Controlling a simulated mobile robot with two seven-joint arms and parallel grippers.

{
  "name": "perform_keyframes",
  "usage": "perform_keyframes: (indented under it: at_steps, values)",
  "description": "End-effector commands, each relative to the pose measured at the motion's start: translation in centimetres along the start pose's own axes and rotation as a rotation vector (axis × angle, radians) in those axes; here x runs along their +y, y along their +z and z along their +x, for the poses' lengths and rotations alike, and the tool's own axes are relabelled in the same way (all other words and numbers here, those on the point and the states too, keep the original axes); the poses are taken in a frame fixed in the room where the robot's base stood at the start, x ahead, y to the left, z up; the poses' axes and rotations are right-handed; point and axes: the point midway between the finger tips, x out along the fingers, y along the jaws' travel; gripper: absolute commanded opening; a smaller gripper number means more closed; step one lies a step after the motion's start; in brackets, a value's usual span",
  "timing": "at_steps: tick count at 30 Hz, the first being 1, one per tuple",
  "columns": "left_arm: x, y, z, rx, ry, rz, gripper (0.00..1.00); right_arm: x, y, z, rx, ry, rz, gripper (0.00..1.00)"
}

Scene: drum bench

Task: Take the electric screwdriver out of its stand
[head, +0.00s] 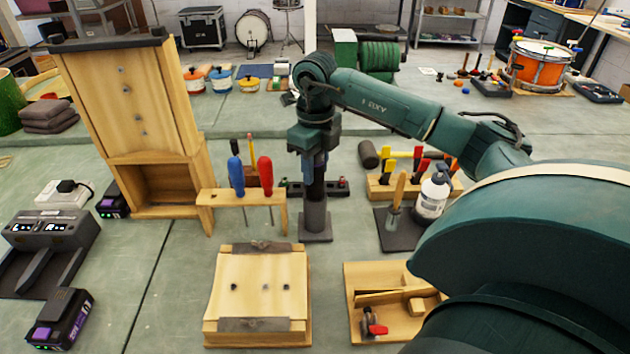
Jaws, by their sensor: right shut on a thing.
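My right gripper (314,162) points straight down near the middle of the head view and is shut on the electric screwdriver. The screwdriver (316,188) is a dark upright cylinder, and its upper part is hidden by the gripper. Its lower end meets the stand (316,222), a dark grey block on a square foot on the bench. The screwdriver looks upright and appears to be still in the stand, but I cannot see how deep it sits. My left gripper is not in view.
A wooden rack (240,198) with red and blue screwdrivers stands just left of the stand. A wooden block (260,285) lies in front. A white bottle (433,196) stands at right, under my arm. A tall wooden cabinet (135,110) stands at left.

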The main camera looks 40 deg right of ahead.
Motion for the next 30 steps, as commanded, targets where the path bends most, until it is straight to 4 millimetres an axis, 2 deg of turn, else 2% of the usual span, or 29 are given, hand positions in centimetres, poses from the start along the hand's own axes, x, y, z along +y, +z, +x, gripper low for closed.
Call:
perform_keyframes:
  at_steps: [8, 11, 14, 19, 24, 30]
  values:
    - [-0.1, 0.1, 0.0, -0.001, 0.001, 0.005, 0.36, 0.0, 0.1, -0.2, -0.003, 0.000, 0.000, 0.00]
    - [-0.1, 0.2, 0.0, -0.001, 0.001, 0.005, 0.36, 0.0, 0.1, -0.8, -0.005, 0.000, 0.000, 0.00]
    - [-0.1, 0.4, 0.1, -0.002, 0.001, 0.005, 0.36, 0.0, 0.1, -2.3, -0.008, -0.002, 0.000, 0.00]
    - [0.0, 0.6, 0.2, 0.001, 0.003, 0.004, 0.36, 0.0, 0.2, -5.9, -0.009, -0.001, 0.000, 0.00]
    - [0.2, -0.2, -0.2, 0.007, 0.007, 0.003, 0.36, 0.0, 0.1, -9.1, -0.006, -0.002, 0.000, 0.00]
    - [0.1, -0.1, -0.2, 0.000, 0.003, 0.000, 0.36, 0.0, 0.0, -10.1, -0.002, -0.001, 0.000, 0.00]
